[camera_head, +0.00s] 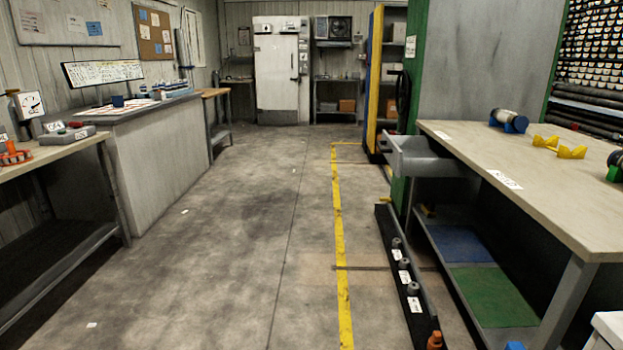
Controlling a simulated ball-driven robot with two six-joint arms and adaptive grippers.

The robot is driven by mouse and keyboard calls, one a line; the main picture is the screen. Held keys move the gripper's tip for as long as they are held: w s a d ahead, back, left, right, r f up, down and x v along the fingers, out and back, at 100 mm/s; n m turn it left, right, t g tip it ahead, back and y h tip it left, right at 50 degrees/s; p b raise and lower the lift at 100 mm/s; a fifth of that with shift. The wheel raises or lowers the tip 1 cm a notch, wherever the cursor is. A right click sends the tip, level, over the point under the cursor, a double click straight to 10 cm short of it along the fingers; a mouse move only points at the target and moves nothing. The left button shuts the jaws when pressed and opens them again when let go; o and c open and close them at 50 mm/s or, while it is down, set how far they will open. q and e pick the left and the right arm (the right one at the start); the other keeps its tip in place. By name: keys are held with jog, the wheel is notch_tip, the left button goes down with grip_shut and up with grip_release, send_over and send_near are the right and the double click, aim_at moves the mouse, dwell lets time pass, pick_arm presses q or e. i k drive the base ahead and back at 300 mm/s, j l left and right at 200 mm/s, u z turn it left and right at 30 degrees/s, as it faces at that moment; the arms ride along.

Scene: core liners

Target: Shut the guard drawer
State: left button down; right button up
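A grey drawer (408,160) stands pulled out at the far left end of the workbench (540,190) on the right. It juts out over the floor toward the aisle, below the bench top. I cannot see what is inside it from here. No label on the drawer itself is readable. Neither of my grippers shows in the head view.
A long black tray (385,222) with several small grey pieces and an orange one lies on the floor beside the bench. A yellow line (338,220) runs along the floor.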

aim_at(407, 156)
jog(key=i+z, duration=0.4)
jog(key=i+j+z, duration=0.4)
jog(key=i, duration=0.2)
jog(key=i+z, duration=0.2)
jog(key=z, duration=0.2)
jog(key=i+j+z, duration=0.15)
jog(key=z, duration=0.3)
jog(key=i, duration=0.05)
